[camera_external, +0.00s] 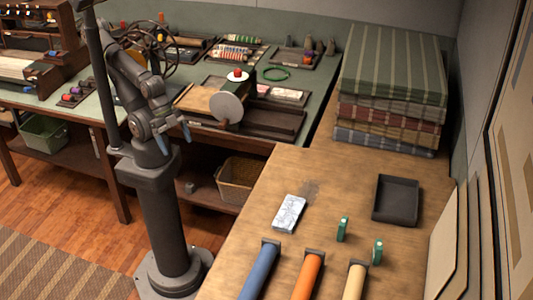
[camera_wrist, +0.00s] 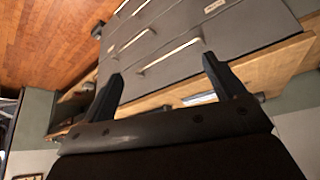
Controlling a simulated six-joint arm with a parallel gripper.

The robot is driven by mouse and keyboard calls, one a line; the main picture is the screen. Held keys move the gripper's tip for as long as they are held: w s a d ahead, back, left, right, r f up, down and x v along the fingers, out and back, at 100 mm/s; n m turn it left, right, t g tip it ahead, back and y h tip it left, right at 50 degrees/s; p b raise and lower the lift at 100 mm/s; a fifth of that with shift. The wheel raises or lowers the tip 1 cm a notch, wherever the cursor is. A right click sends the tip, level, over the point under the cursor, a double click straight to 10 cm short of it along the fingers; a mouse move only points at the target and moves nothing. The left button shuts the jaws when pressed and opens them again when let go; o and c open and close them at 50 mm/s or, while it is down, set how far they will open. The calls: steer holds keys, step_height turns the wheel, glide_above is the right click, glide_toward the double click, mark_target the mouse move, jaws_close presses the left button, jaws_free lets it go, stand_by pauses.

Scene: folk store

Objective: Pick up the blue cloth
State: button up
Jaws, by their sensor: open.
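A blue cloth roll (camera_external: 259,272) lies at the front of the wooden table, left of an orange roll (camera_external: 309,274) and a cream roll (camera_external: 355,282). A blue plaid folded cloth (camera_external: 385,143) also shows at the bottom of a stack at the table's back. In the external view, my gripper (camera_external: 184,132) is left of the table, well apart from both blue cloths. In the wrist view, my gripper (camera_wrist: 162,69) has its two fingers spread with nothing held between them. I cannot make out either blue cloth in the wrist view.
Red, grey and green striped cloths (camera_external: 395,65) lie above the blue plaid one. A dark tray (camera_external: 396,199), a pale patterned packet (camera_external: 289,213) and two small green items (camera_external: 343,229) are on the table. The green workbench (camera_external: 327,88) is crowded. Grey drawers (camera_wrist: 165,40) show in the wrist view.

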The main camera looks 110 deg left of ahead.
steer(key=w+d+r+m+t, duration=0.1)
steer(key=w+d+r+m, duration=0.2)
steer(key=w, duration=0.4)
steer(key=w+d+r+m+t+h, duration=0.1)
steer(key=w+d+r, duration=0.3)
steer(key=w+r, duration=0.25)
steer(key=w+d+r+m, duration=0.2)
steer(key=w+d+r, duration=0.15)
steer(key=w, duration=0.35)
steer(key=w+a+f+m+g, duration=0.2)
steer(key=w+m, duration=0.1)
steer(key=w, duration=0.6)
steer(key=w+a+f+m+g+h, duration=0.1)
steer(key=w+a+f+m+g, duration=0.15)
steer(key=w, duration=0.55)
steer(key=w+a+f+m+g, duration=0.1)
steer(key=w+a+m+g, duration=0.15)
steer(key=w, duration=0.65)
glide_above(290, 211)
steer(key=a, duration=0.3)
steer(key=f, duration=1.1)
steer(key=shift+w+d, duration=0.2)
steer(key=shift+w, duration=0.15)
steer(key=shift+s+x, duration=0.2)
steer(key=shift+x, duration=1.1)
steer(key=shift+s+x, duration=0.2)
steer(key=shift+x, duration=1.1)
steer(key=c, duration=1.1)
